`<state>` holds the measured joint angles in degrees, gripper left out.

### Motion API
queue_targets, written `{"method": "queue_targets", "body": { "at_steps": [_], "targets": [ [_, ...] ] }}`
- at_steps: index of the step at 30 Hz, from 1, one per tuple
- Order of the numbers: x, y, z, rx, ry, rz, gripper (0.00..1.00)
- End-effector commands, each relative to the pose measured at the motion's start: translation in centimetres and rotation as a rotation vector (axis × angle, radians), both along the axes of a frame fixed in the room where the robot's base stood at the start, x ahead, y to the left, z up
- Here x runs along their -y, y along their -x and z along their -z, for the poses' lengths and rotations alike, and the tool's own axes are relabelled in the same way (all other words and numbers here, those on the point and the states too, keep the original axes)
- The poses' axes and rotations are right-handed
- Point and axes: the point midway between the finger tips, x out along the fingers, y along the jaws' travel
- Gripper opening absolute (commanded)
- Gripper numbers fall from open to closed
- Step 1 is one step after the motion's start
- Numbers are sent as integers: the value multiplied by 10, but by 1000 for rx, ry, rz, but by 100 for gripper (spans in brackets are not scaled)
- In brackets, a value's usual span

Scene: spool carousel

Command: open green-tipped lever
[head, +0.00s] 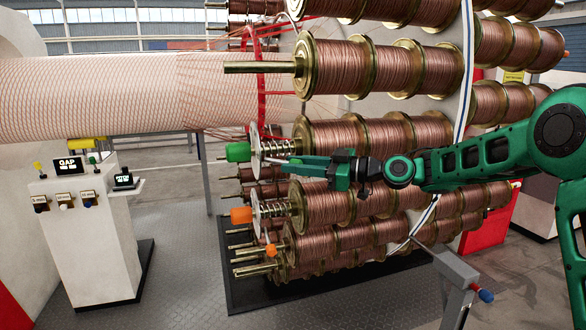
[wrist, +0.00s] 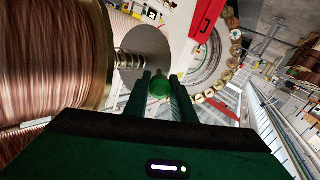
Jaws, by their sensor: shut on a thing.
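The green-tipped lever shows best in the wrist view, where its rounded green tip (wrist: 160,88) sits between my two fingers. In the head view my gripper (head: 303,160) reaches left from the arm, in front of the spool with a green end cylinder (head: 237,152) and a coil spring (head: 272,149). My gripper also fills the lower wrist view (wrist: 160,98), with a finger on each side of the green tip. It is shut on that tip. In the head view the fingers cover the tip, and how far the lever is turned cannot be told.
Copper-wire spools (head: 385,65) stand in rows above and below the arm. An orange cylinder (head: 241,215) and a small orange tip (head: 271,250) sit lower. A control console (head: 90,240) stands left. The floor between (head: 185,265) is clear.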

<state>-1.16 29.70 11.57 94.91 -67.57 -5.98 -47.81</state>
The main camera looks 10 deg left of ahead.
Motion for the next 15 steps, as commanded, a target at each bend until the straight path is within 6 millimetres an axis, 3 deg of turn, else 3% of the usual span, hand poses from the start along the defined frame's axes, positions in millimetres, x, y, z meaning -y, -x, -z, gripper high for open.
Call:
{"method": "queue_targets", "body": {
  "at_steps": [2,3,4,15],
  "targets": [
    [1,0,1,-1,2,1,0],
    [1,0,1,-1,2,1,33],
    [1,0,1,-1,2,1,40],
    [2,1,0,-1,1,0,42]
  ]
}}
